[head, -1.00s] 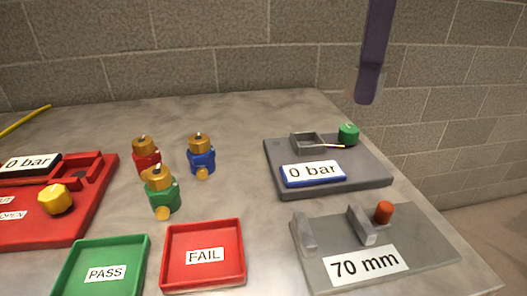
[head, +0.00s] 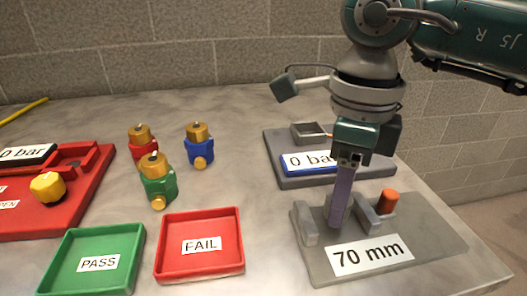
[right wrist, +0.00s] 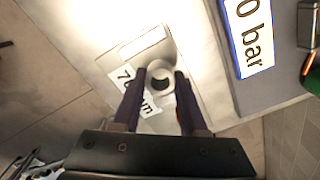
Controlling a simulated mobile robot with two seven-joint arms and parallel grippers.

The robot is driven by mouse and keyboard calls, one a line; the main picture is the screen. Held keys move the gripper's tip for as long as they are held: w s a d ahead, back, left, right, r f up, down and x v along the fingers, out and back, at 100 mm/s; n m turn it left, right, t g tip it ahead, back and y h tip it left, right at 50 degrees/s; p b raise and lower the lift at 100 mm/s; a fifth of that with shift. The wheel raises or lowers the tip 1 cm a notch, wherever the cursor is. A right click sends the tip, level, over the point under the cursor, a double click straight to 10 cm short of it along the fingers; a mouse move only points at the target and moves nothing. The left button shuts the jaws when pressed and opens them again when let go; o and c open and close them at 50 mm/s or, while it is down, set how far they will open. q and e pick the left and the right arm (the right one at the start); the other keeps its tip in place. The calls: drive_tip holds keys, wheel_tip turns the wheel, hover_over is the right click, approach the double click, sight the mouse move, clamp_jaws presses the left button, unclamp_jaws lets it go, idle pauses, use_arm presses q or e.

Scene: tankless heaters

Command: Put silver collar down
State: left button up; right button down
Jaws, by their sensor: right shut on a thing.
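The silver collar (right wrist: 161,76) shows in the right wrist view as a pale ring with a dark hole, between my right fingertips. My right gripper (right wrist: 160,85) is shut on it. In the head view the right gripper (head: 338,222) points down over the grey 70 mm gauge plate (head: 440,245), its purple fingers between the left block and the right block. My left gripper is not in view.
A grey block with an orange-red knob (head: 387,201) stands just right of the fingers. The 0 bar plate (head: 284,177) lies behind. Red FAIL tray (head: 200,270), green PASS tray (head: 92,289) and several brass-topped valves (head: 200,146) stand left. Table between valves and plates is clear.

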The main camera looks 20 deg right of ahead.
drive_tip(key=shift+f, duration=0.75)
drive_tip(key=shift+f+b, duration=0.25)
drive_tip(key=shift+b, duration=0.05)
drive_tip(key=shift+c, duration=2.2)
unclamp_jaws()
drive_tip(key=shift+r, duration=0.1)
